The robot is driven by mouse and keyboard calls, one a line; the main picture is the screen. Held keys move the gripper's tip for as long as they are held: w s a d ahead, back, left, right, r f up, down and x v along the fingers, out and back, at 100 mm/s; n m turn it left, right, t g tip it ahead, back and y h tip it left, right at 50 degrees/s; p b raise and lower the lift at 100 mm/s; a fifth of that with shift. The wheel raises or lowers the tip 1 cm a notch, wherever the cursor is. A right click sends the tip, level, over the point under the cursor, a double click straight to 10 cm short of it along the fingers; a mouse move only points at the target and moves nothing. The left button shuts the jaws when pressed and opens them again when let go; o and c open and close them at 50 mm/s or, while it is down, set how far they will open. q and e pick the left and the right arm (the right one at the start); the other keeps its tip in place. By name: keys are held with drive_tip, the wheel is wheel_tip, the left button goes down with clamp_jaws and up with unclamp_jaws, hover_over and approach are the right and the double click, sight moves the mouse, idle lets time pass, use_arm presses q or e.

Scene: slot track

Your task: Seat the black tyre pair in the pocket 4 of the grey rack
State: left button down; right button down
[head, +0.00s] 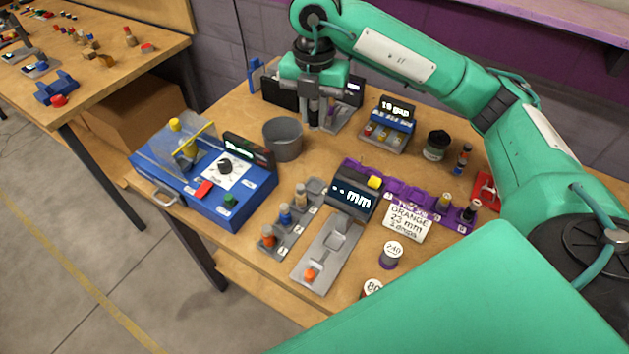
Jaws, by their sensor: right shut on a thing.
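The grey rack (274,249) stands at the middle front of the table, with a row of numbered pockets. Orange (268,236), blue (284,213) and pale-topped (300,193) pieces stand in three pockets; the pocket at the far end (317,186) looks empty. My right gripper (320,124) points down at the back of the table, behind the rack and right of the grey bin. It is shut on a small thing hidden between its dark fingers. I cannot make out whether this is the black tyre pair. My left gripper is not in view.
A grey bin (283,139) and a blue machine (205,178) with a clear guard stand left of the gripper. A grey tray with a display (354,192) and a purple rack (412,193) lie right of the rack. Labelled cans (392,252) stand at the front right.

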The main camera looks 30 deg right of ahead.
hover_over(315, 186)
wheel_tip(315, 186, down, 14)
drive_tip(key=shift+a+r+p, duration=0.1)
drive_tip(key=shift+p, duration=0.25)
wheel_tip(315, 186, down, 5)
drive_tip(key=shift+r, duration=0.2)
drive_tip(key=shift+f, duration=0.2)
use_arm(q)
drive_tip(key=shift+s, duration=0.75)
use_arm(e)
drive_tip(key=c, duration=1.7)
unclamp_jaws()
drive_tip(key=shift+f, duration=0.15)
drive_tip(key=o, duration=0.4)
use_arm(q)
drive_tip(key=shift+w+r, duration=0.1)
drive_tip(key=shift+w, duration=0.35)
